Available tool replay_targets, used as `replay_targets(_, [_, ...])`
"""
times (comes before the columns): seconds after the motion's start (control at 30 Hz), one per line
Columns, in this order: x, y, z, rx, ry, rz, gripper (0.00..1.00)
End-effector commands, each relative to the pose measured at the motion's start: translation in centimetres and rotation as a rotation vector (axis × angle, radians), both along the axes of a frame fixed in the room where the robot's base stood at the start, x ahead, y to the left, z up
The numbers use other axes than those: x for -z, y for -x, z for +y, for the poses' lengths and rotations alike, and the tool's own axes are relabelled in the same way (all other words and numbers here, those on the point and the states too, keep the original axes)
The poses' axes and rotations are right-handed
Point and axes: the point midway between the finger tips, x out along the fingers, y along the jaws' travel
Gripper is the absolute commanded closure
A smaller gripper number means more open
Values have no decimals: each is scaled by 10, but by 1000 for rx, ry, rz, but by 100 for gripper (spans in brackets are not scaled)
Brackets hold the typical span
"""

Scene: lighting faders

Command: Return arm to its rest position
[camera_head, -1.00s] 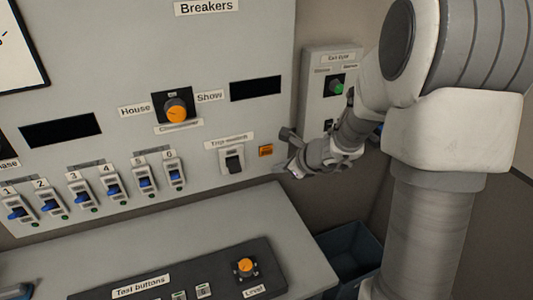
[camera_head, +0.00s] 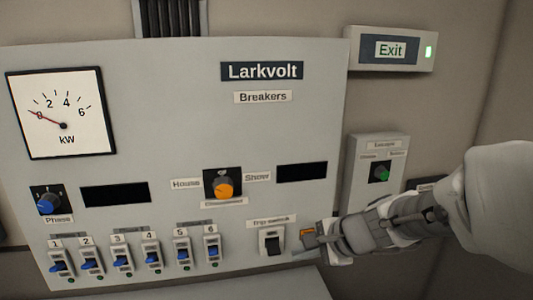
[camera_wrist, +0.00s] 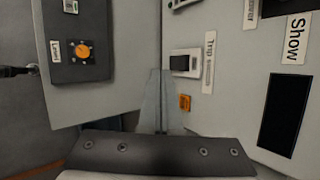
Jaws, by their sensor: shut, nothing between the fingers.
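My gripper (camera_head: 300,251) is in front of the breaker panel (camera_head: 150,60), just right of the black Trip switch (camera_head: 271,241) in the head view. Its fingers (camera_wrist: 157,78) are together and empty in the wrist view. There the Trip switch (camera_wrist: 183,63) and a small orange block (camera_wrist: 185,103) lie just right of the fingers. In the head view the orange block (camera_head: 307,232) is beside the gripper. My arm reaches in from the right edge. I cannot tell whether the fingertips touch the panel.
Several blue breaker levers (camera_head: 122,261) line the panel's lower left. An orange House/Show knob (camera_head: 224,190) is above the Trip switch. A grey box with a green knob (camera_head: 380,174) is on the wall. The desk console (camera_wrist: 75,45) shows in the wrist view.

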Motion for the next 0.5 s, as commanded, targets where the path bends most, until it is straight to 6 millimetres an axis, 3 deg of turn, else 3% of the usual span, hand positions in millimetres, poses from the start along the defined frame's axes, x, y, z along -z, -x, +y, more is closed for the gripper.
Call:
replay_targets(0.03, [-11,17,5,-96,74,-42,100])
replay_targets(0.23, [-31,81,6,-458,390,-160,100])
replay_targets(0.5, [-45,153,-28,-853,837,-254,100])
